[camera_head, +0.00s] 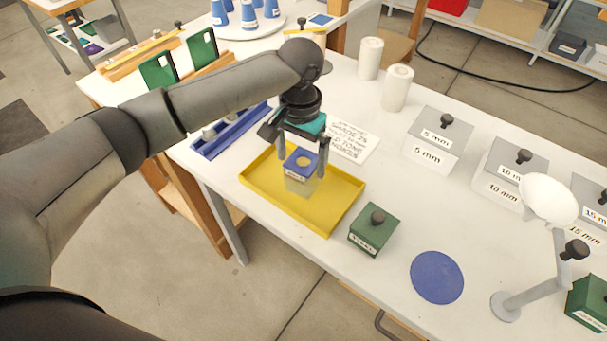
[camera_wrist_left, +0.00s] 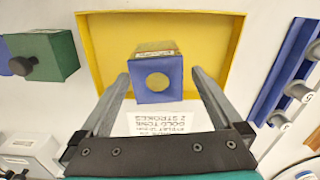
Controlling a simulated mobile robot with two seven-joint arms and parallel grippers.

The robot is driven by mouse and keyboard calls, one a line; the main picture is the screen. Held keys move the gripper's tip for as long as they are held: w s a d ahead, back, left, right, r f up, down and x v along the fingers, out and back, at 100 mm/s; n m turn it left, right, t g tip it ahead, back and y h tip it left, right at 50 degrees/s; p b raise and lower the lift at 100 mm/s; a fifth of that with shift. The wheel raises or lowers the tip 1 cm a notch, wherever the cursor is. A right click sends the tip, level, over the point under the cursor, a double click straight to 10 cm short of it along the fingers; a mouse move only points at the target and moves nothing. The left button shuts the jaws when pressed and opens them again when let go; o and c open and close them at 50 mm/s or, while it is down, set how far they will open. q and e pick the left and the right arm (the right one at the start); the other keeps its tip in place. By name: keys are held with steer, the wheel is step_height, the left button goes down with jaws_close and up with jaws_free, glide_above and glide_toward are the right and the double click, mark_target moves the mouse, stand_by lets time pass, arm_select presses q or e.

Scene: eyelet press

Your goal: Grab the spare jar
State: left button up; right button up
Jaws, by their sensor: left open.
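A jar (camera_head: 301,180) with a square blue lid and a tan round spot on top stands in the yellow tray (camera_head: 333,222). In the left wrist view the jar's lid (camera_wrist_left: 158,92) shows between the fingers, with a gap on each side. My left gripper (camera_head: 302,163) points down over the jar, open, with one finger on either side of it. The exact height of the fingertips against the jar is hard to tell. My right gripper does not show.
A green box with a dark knob (camera_head: 374,229) stands right of the tray. A blue rack (camera_head: 230,130) lies behind it on the left, and a printed card (camera_head: 352,142) lies behind the tray. Grey-topped boxes (camera_head: 437,138) and a white lamp (camera_head: 548,200) stand further right.

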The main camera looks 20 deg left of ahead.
arm_select(q)
steer(key=shift+f, duration=0.6)
step_height(320, 180, down, 5)
steer(key=shift+w+d+r+b, duration=0.1)
steer(key=shift+d+r+b, duration=0.05)
steer(key=shift+b, duration=0.6)
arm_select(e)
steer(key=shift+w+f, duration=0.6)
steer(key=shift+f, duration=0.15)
arm_select(q)
steer(key=c, duration=1.3)
steer(key=shift+o, duration=0.2)
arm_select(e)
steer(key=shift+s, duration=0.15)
arm_select(q)
steer(key=shift+r, duration=0.2)
